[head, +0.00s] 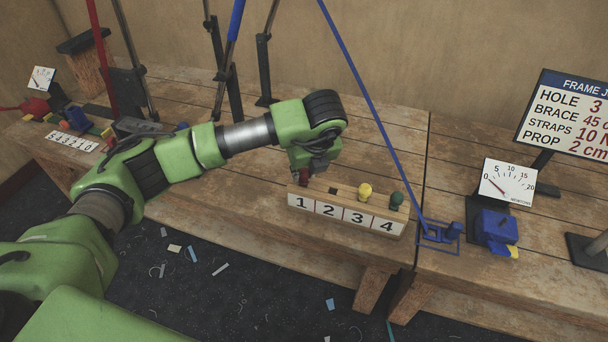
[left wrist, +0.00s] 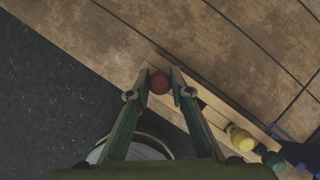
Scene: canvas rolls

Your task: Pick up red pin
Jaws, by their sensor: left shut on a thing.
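The red pin (head: 303,178) is at the left end of the wooden pin block (head: 347,197), above number 1. My left gripper (head: 306,174) points down over that end and is shut on the pin. In the left wrist view the round red head (left wrist: 159,83) of the pin sits between the two fingertips (left wrist: 160,90). The pin's lower part is hidden, so I cannot tell whether it is still seated in its hole. Position 2 shows an empty dark hole. A yellow pin (head: 365,191) stands at 3 and a green pin (head: 397,199) at 4. My right gripper is not in view.
A blue frame (head: 438,233) with a long slanting blue rod stands right of the block. Further right are a dial gauge (head: 508,180), a blue clamp-like part (head: 497,227) and a sign (head: 570,112). Dark upright posts stand behind my arm. Scraps lie on the floor.

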